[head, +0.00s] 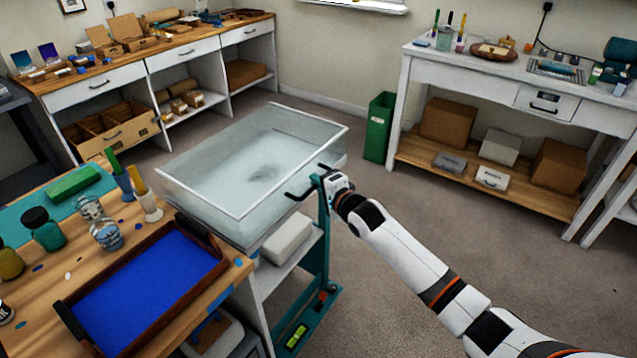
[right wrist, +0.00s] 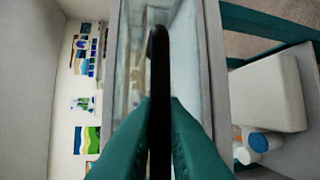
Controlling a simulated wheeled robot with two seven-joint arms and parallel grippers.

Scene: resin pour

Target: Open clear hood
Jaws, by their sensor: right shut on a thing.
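The clear hood (head: 250,212) is a see-through box with pale edges, sitting on a cart in the middle of the head view. It looks closed. A black bar handle (head: 296,196) is at its near right side. My right gripper (head: 318,181) is at that handle. In the right wrist view the dark handle (right wrist: 159,65) runs between the two teal fingers, which are shut on it. The clear wall of the hood (right wrist: 190,60) is right behind the handle. My left gripper is not in view.
The cart's lower shelf (head: 278,274) holds a white box. A wooden table (head: 25,290) with a blue-filled tray (head: 206,297) stands close at the left. A green bin (head: 379,128) and white workbench (head: 425,65) stand behind. Carpet is clear at the right.

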